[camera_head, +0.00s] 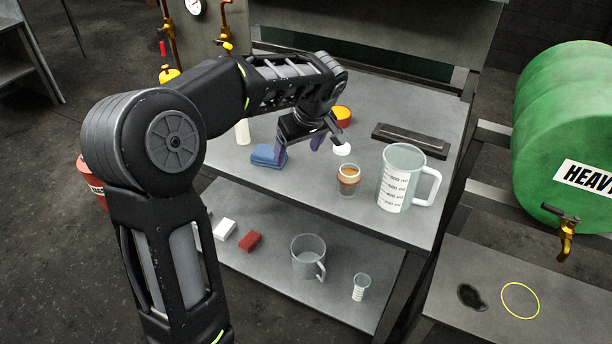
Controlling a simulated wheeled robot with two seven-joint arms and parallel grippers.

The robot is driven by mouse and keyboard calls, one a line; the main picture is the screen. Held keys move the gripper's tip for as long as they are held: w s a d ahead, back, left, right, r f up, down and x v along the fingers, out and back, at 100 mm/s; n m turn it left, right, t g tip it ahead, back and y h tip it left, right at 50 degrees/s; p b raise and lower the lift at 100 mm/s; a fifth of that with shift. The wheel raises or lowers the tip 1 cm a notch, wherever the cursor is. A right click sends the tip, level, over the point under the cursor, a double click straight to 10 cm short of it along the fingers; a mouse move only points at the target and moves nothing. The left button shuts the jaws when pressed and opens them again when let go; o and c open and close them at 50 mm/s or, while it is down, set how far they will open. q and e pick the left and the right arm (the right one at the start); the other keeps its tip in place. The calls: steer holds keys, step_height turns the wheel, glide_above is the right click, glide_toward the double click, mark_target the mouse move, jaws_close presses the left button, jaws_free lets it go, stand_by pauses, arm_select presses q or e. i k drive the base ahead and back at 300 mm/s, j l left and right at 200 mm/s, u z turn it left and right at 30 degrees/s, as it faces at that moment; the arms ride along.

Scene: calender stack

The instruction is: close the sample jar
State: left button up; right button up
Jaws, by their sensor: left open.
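The sample jar (349,182), a small clear jar with an orange-brown band near its top, stands upright on the upper shelf of the metal bench. It appears open, with no lid on it. A small round white piece (342,149), possibly its lid, lies just behind it. My left gripper (304,148) points down over the shelf, behind and to the left of the jar. Its fingers are apart, with nothing seen between them. The left finger is beside a folded blue cloth (268,156); I cannot tell if they touch. My right gripper is not in view.
A large measuring jug (396,176) stands close to the jar's right. A dark flat tray (410,138) and a yellow-orange round container (342,114) are behind. A white bottle (243,132) stands left. The lower shelf holds a mug (308,257) and small beaker (361,287).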

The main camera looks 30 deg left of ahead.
mark_target(349, 176)
steer(key=u, duration=0.9)
